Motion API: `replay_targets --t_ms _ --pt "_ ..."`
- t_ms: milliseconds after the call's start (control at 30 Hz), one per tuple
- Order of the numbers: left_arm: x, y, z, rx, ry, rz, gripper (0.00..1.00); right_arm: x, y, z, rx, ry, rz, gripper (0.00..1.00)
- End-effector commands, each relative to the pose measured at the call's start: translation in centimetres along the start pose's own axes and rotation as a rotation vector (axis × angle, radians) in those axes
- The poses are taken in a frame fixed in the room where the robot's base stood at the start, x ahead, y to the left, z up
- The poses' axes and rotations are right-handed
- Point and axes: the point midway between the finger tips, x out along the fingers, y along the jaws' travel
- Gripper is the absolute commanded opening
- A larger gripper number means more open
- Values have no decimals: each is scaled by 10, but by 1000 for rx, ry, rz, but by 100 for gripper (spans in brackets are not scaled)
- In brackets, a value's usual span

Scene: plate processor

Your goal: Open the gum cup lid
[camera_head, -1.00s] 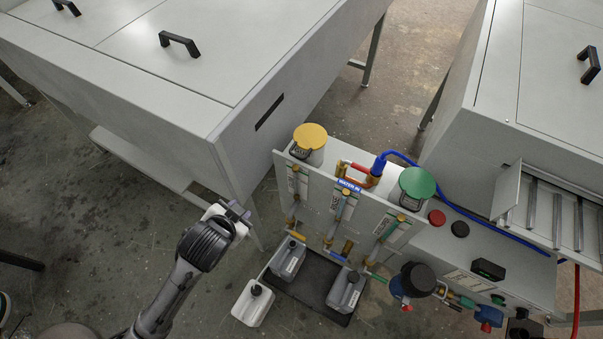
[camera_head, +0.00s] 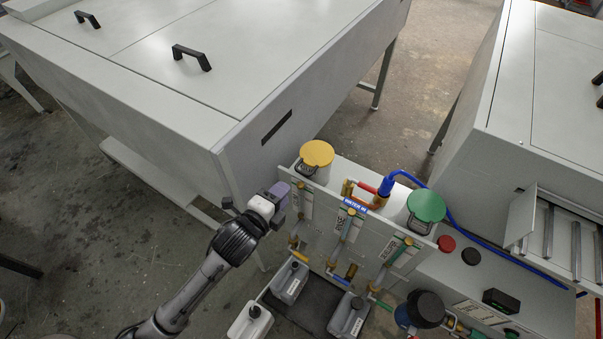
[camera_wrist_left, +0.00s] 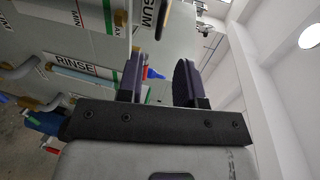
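A cup with a round yellow lid (camera_head: 317,153) stands at the left end of the upright panel, its lid closed. A cup with a closed green lid (camera_head: 427,205) stands further right. A label reading "GUM" (camera_wrist_left: 151,12) shows partly at the top of the left wrist view, near my fingers; cup labels are unreadable in the head view. My left gripper (camera_head: 280,192) is just below and left of the yellow-lidded cup, apart from the lid. In the left wrist view its dark fingers (camera_wrist_left: 160,78) are spread with nothing between them. My right gripper is not in view.
The grey panel (camera_head: 330,233) carries pipes and valves beside my gripper. A "RINSE" label (camera_wrist_left: 75,66) shows in the wrist view. A blue hose (camera_head: 405,176) runs between the cups. A large cabinet (camera_head: 190,100) stands close on the left. Several jugs sit below.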

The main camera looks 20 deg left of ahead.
Motion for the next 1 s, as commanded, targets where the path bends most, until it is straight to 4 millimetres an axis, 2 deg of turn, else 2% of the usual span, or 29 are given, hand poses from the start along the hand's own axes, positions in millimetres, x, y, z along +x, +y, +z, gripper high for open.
replay_targets --t_ms 33,200,500,700,1000 --pt "11 1 0 -3 0 -2 33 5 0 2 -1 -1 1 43" --pt "43 2 0 -4 0 -1 33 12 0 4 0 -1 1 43" --pt "84 2 0 -3 0 1 33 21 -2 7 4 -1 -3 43" --pt "97 1 0 -2 1 0 33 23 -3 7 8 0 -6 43" --pt "100 0 0 -2 1 1 33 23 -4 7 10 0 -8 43"
